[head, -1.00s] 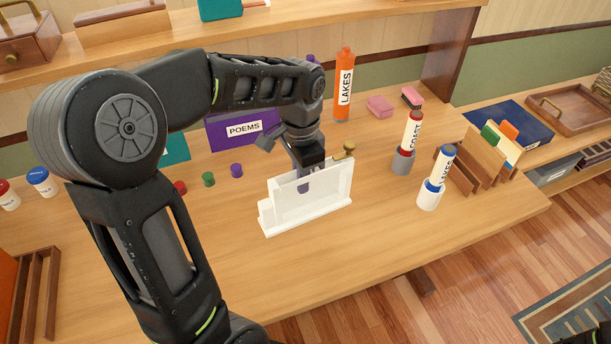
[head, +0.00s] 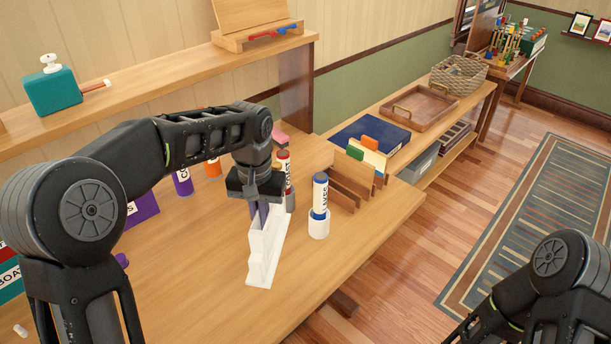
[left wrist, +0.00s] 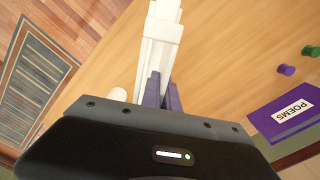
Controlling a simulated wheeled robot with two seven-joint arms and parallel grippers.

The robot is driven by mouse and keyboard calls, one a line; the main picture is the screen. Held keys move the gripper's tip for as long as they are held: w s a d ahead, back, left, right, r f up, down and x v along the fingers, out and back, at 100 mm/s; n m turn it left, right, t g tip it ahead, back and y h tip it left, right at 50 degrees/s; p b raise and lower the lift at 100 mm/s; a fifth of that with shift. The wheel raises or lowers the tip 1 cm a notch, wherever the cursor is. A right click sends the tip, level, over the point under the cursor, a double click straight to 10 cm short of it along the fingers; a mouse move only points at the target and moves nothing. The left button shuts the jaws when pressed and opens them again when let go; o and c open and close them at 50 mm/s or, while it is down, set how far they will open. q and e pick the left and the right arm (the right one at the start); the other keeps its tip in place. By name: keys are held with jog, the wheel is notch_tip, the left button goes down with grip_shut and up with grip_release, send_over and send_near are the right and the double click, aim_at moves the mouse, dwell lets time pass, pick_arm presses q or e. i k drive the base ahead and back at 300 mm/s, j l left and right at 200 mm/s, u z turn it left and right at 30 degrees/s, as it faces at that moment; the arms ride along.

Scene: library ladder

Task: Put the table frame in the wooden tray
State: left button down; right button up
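The table frame (head: 262,255), a white upright panel with a stepped base, is below my left gripper (head: 261,208) in the head view. The gripper's greyish-purple fingers are shut on its upper edge. The left wrist view also shows the frame (left wrist: 160,40) at the fingertips. I cannot tell how far its base is above the tabletop. The wooden tray (head: 451,110), brown with handles, stands on the low shelf at the back right and looks empty. My right arm shows at lower right; its gripper is out of view.
A labelled cylinder in a white holder (head: 319,228) stands just right of the frame. Beyond it are a wooden sorter (head: 350,185) and a dark blue box (head: 370,138), between the frame and the tray. A wicker basket (head: 459,76) stands behind the tray. Open floor lies right of the desk.

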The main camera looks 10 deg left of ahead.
aim_at(426, 113)
jog(key=z, duration=1.45)
jog(key=i+z, duration=0.2)
jog(key=i+u, duration=0.15)
jog(key=i, duration=0.45)
jog(key=i+l+u, duration=0.1)
jog(key=i, duration=0.5)
jog(key=i+l+u, duration=0.15)
jog(key=i, duration=0.5)
jog(key=i+j+u, duration=0.1)
jog(key=i+u, duration=0.2)
jog(key=i, duration=0.2)
jog(key=i+u, duration=0.3)
jog(key=i, duration=0.2)
jog(key=i+l+u, duration=0.15)
jog(key=i+u, duration=0.15)
jog(key=i, duration=0.2)
jog(key=i+l+u, duration=0.3)
jog(key=i, duration=0.2)
jog(key=i+j+u, duration=0.15)
jog(key=i+u, duration=0.95)
jog(key=i+z, duration=0.1)
jog(key=z, duration=1.55)
